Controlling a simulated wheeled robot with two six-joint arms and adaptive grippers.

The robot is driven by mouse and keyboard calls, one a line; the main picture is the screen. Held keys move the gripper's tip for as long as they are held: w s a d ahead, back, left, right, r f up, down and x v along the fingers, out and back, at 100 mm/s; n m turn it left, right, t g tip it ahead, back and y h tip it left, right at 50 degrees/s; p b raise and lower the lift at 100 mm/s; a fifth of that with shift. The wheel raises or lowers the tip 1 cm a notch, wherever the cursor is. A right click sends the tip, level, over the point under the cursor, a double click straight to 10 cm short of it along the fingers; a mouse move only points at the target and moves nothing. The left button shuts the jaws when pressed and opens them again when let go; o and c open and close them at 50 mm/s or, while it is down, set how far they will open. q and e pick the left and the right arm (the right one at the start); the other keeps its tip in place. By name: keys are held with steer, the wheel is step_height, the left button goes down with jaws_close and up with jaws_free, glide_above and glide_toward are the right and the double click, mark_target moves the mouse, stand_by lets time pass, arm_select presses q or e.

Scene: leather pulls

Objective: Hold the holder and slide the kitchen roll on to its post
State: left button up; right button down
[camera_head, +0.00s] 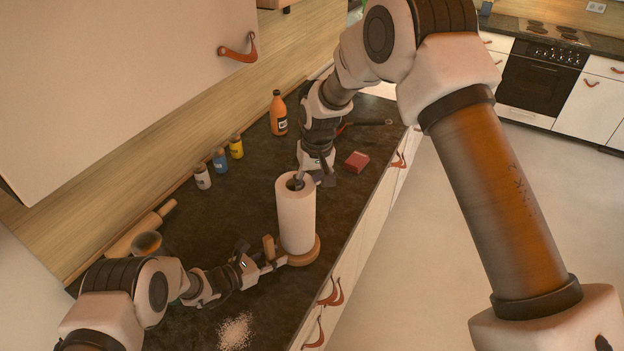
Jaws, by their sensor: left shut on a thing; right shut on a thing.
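The white kitchen roll (297,222) stands upright over the round wooden base of the holder (304,257). Its lower end is at or very near the base; I cannot tell if they touch. The post is hidden, apparently inside the roll. A short upright wooden piece (268,246) stands at the base's left side. My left gripper (276,263) is low at the left edge of the base, shut on the holder. My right gripper (308,183) is at the roll's top rim, shut on the roll, with a dark finger showing at the core's opening.
A rolling pin (140,230) and a bowl (147,243) lie left. Small white, blue and yellow bottles (220,161) and an orange bottle (278,113) line the back. A red block (357,161) and a dark pan (370,122) lie beyond. White grains (235,331) are spilled in front.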

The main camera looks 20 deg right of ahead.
steer(key=shift+c, duration=0.7)
jaws_free()
steer(key=r, duration=0.8)
steer(key=shift+s+d, duration=0.15)
steer(key=shift+s, duration=0.25)
arm_select(q)
steer(key=o, duration=0.9)
steer(key=shift+o, duration=0.2)
steer(key=shift+a, duration=0.1)
